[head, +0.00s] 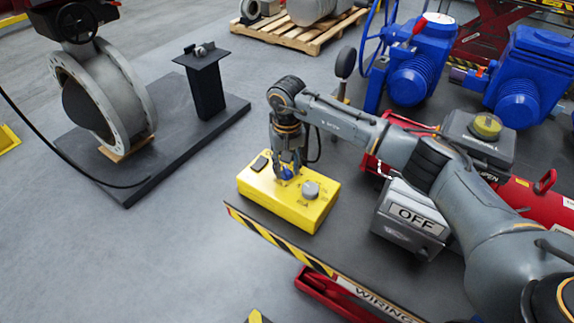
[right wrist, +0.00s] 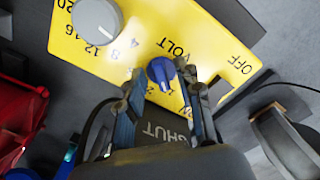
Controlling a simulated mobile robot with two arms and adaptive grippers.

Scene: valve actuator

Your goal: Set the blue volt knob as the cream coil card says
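A yellow box (head: 272,207) lies on the dark bench. It carries a blue knob (head: 287,173), a grey knob (head: 310,189) and a dark square part (head: 260,163). My right gripper (head: 287,168) points down over the blue knob. In the right wrist view the blue knob (right wrist: 160,73) sits between the fingertips of my right gripper (right wrist: 162,74), which are apart, with yellow showing on both sides. VOLT is printed near this knob. Its exact setting is too small to tell. I see no cream card and no left gripper.
The grey dial (right wrist: 97,20) with numbers sits close by on the yellow panel. A grey OFF box (head: 405,220) stands right of the yellow box, under my arm. A large round valve (head: 107,100) stands at left.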

